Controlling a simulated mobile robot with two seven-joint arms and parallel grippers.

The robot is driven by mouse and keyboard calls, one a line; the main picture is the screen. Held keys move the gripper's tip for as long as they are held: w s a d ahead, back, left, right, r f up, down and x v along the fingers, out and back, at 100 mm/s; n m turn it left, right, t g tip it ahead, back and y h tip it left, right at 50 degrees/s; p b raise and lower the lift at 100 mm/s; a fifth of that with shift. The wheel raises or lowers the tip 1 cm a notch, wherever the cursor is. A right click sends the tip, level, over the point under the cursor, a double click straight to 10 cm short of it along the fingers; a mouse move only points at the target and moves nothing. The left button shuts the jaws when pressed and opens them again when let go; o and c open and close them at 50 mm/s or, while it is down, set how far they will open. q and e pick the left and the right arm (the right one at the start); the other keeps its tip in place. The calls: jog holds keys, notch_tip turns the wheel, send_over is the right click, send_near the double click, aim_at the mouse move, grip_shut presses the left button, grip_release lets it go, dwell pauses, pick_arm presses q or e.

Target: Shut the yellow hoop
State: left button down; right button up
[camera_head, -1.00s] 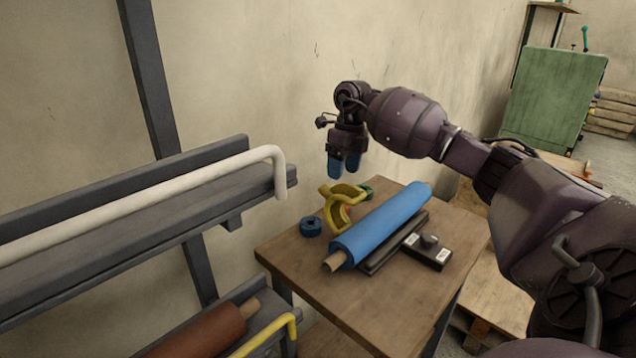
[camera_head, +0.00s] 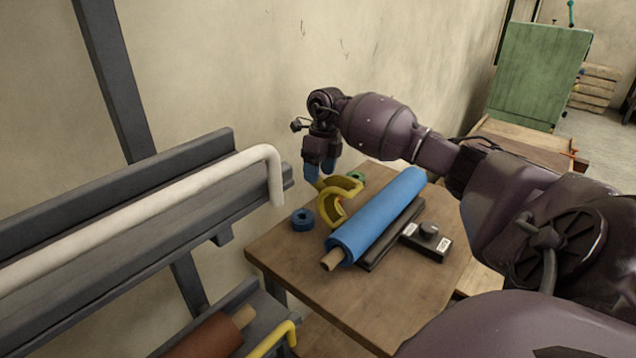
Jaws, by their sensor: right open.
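The yellow hoop (camera_head: 328,208) is on the wooden table (camera_head: 300,275), left of the blue roll (camera_head: 376,222). It looks open, with a curved arm raised at its upper side. My right gripper (camera_head: 319,171) points down with its blue fingers apart, just above the hoop's upper left end. One fingertip overlaps that end in the picture; I cannot tell if they touch. Nothing shows between the fingers. My left gripper is out of view.
A blue ring (camera_head: 303,219) and a green ring (camera_head: 356,176) lie near the hoop. A black box with a knob (camera_head: 428,240) sits right of the roll. A grey rack with a white rail (camera_head: 150,203) stands at left. The table's front is clear.

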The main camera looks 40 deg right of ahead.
jog(key=shift+a+f, duration=0.15)
jog(key=shift+f, duration=0.7)
jog(key=shift+a+f, duration=0.1)
jog(key=shift+f, duration=0.75)
jog(key=shift+c, duration=0.2)
grip_shut()
